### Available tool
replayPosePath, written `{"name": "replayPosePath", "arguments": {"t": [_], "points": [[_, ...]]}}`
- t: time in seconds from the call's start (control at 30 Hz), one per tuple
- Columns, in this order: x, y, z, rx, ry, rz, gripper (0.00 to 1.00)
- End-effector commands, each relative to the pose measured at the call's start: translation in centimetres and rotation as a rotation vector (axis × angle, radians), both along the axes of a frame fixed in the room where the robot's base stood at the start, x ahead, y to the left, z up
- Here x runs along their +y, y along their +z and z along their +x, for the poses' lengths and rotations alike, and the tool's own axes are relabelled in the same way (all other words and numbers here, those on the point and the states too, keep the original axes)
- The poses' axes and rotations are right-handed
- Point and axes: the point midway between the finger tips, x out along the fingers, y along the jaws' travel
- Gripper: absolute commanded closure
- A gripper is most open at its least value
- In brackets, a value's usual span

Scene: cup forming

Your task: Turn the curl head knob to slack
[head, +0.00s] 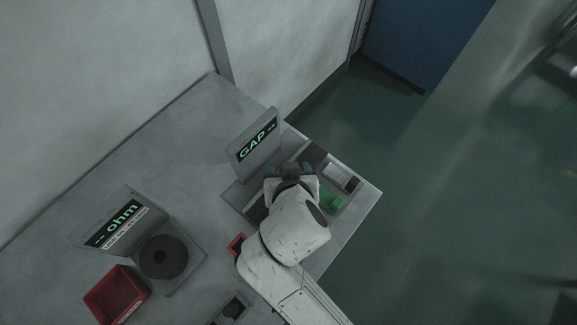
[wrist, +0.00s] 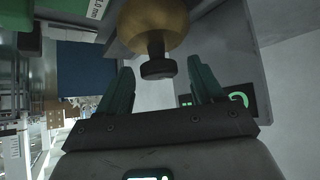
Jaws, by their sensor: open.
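A dark round knob (wrist: 158,69) on a short stem hangs below a brass-coloured rounded body (wrist: 153,22) in the wrist view; I take it for the curl head knob. My gripper (wrist: 160,64) is open, with one green finger on each side of the knob. Gaps show between the knob and both fingers. Depth is hard to judge. In the head view my gripper (head: 292,170) is over the station with the "GAP --" display (head: 257,143), and my arm hides the knob. No setting mark on the knob is readable.
A green block (head: 332,201) and a small light panel (head: 342,177) sit right of my wrist.

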Motion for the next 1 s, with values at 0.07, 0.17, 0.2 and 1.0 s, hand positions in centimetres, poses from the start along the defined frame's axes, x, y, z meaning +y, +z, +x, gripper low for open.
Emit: {"name": "replayPosePath", "arguments": {"t": [0.07,0.17,0.2,1.0], "points": [[0.02,-0.49,0.50,0.001,-0.001,-0.001,0.33],[0.07,-0.80,0.81,0.000,0.000,0.000,0.33],[0.08,-0.86,0.87,0.000,0.000,0.000,0.33],[0.07,-0.90,0.88,0.001,0.000,0.000,0.85]]}}
